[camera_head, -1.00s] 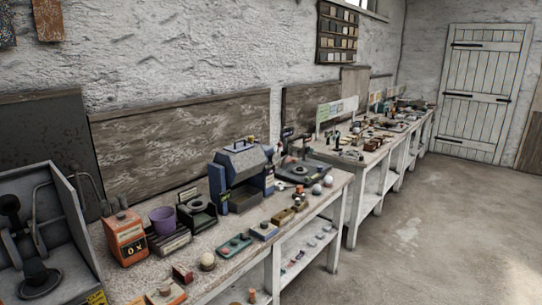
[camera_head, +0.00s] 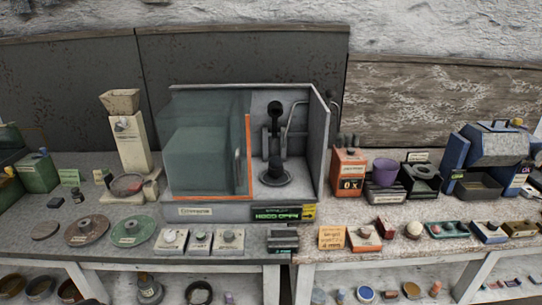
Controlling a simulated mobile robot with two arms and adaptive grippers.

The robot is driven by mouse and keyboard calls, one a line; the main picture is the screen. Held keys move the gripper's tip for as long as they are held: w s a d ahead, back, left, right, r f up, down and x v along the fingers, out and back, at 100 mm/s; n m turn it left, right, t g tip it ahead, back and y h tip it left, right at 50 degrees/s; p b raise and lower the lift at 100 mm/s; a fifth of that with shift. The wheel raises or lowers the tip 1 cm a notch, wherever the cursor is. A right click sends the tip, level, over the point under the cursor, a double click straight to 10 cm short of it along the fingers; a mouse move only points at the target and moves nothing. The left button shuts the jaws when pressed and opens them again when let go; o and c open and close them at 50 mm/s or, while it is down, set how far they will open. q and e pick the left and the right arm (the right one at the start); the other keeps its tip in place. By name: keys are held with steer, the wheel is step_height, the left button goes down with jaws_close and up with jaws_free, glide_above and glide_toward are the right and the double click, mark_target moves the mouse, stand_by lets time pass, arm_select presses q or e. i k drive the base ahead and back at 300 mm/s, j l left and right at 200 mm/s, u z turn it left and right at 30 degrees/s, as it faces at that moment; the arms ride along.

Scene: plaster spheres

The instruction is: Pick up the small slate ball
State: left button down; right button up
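I cannot single out the small slate ball for sure. Several small round things sit on the bench front. A blue-edged tray (camera_head: 489,236) at the right holds a small greyish piece (camera_head: 492,226). A teal tray (camera_head: 450,233) holds several small balls too small to tell apart. A cream ball (camera_head: 414,229) stands left of the teal tray. Neither of my grippers is in view.
A hooded grey machine (camera_head: 322,150) fills the middle of the bench. An orange box (camera_head: 348,172), a purple pot (camera_head: 384,172) and a blue machine (camera_head: 490,148) stand to its right. Grinding discs (camera_head: 88,230) lie at the left. A lower shelf holds bowls (camera_head: 70,290).

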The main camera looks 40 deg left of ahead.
mark_target(276, 161)
steer(key=u, duration=1.2)
steer(key=z, duration=1.7)
steer(key=u, duration=1.7)
